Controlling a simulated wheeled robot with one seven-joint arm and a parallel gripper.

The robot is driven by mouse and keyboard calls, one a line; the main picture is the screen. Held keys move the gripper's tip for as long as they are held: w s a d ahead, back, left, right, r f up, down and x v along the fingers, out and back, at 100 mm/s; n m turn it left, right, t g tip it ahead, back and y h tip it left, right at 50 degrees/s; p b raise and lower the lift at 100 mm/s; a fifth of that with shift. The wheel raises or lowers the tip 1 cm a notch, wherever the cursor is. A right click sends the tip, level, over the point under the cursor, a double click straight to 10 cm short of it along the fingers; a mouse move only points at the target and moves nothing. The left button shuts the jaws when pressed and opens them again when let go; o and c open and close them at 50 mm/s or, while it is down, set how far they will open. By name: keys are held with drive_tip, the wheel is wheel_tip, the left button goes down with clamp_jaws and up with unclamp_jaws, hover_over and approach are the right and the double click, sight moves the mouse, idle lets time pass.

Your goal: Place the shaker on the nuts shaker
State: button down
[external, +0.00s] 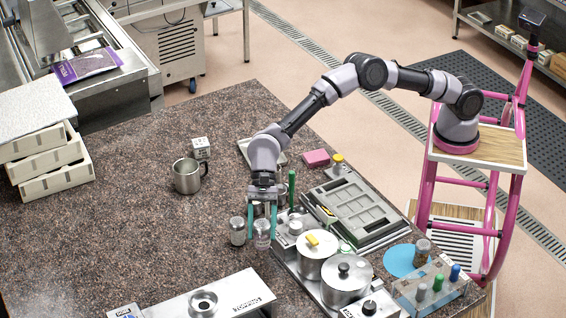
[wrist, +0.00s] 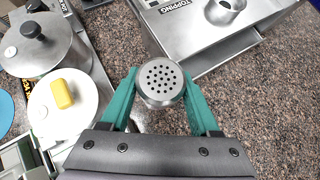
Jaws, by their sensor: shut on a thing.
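A shaker with a perforated silver lid (wrist: 161,80) sits between the green fingers of my gripper (wrist: 162,92) in the wrist view. In the external view my gripper (external: 262,228) points down over the counter, shut on this clear-bodied shaker (external: 262,240). I cannot tell whether its base touches the counter. A second similar shaker (external: 237,231) stands upright just left of it. Another brown-filled shaker (external: 422,253) stands at the right, by the blue disc. I cannot read any label that tells which one is the nuts shaker.
Lidded steel pots (external: 346,280) stand right of my gripper; a yellow block (external: 312,240) tops one lid. A steel topping box (external: 228,296) is at the front. A steel mug (external: 187,177) stands behind left. The counter's left part (external: 90,235) is clear.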

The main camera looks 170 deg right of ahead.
wheel_tip(320, 180, up, 12)
drive_tip(key=n+g+y, duration=0.5)
drive_tip(key=n+y, duration=0.2)
drive_tip(key=n, duration=0.4)
hover_over(424, 244)
wheel_tip(424, 244, down, 11)
drive_tip(key=shift+f, duration=2.1)
drive_tip(key=shift+f, duration=0.1)
drive_tip(key=shift+c, duration=0.6)
unclamp_jaws()
